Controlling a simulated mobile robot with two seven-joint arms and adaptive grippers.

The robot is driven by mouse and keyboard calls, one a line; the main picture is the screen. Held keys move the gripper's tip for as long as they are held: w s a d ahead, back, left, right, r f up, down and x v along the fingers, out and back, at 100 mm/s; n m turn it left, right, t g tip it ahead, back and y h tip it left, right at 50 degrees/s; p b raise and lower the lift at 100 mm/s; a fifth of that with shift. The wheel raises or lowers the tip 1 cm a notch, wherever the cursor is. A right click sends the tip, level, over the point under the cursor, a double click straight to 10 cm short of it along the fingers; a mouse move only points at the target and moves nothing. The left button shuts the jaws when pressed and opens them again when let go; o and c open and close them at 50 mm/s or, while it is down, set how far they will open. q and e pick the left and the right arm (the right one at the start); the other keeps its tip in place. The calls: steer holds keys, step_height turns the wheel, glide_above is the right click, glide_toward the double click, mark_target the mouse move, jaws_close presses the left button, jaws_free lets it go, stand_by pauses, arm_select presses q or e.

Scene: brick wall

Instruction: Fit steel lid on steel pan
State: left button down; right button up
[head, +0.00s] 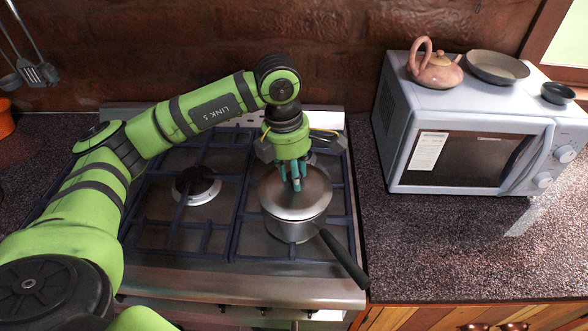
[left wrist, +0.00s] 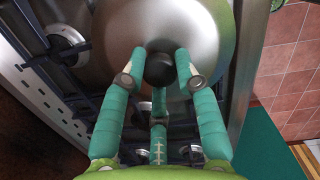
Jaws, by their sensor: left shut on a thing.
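The steel pan (head: 290,230) stands on the right side of the stove, its dark handle (head: 345,260) pointing toward the front right. The steel lid (head: 296,203) lies over the top of the pan in the head view; whether it is fully seated I cannot tell. My left gripper (head: 296,184) is above the lid, pointing down, shut on the lid's knob. In the left wrist view the teal fingers (left wrist: 163,75) are around the dark round knob (left wrist: 160,69), with the lid's steel surface (left wrist: 200,30) beneath. My right gripper is not in view.
The stove (head: 230,282) has dark grates and a bare burner (head: 197,186) left of the pan. A microwave (head: 470,130) stands on the right counter, with a teapot (head: 436,72) and bowls on top. The counter (head: 440,250) in front of it is clear.

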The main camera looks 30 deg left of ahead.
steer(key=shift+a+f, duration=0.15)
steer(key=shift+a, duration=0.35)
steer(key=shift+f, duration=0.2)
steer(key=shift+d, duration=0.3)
arm_select(q)
steer(key=shift+b, duration=0.45)
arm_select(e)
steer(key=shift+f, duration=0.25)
arm_select(q)
steer(key=shift+f+b, duration=0.6)
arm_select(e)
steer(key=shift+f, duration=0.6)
arm_select(q)
steer(key=c, duration=0.8)
jaws_free()
steer(key=shift+c, duration=0.2)
step_height(320, 180, up, 12)
steer(key=s+a, duration=0.1)
